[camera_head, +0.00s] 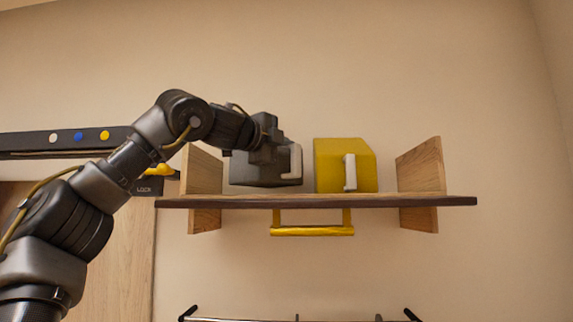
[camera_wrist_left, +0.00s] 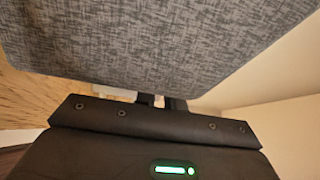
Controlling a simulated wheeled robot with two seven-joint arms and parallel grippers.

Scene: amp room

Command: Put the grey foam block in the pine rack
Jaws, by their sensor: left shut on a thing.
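The grey foam block (camera_head: 250,172) is in the pine rack's space, between the left wooden end panel and a yellow block. It has a pale handle on its right side. My left gripper (camera_head: 272,152) is shut on it and hides part of its front. In the left wrist view the block's grey woven surface (camera_wrist_left: 160,40) fills the top, close to the gripper. The pine rack (camera_head: 420,168) is a wall shelf with wooden end panels and a dark front edge. I cannot tell whether the block's underside touches the shelf. My right gripper is not in view.
The yellow block (camera_head: 334,165) with a pale handle stands right of the grey one. Free shelf room lies right of it. A yellow bar (camera_head: 312,231) hangs below the shelf. A dark rail (camera_head: 65,140) with coloured dots is at left, and a dark rack is below.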

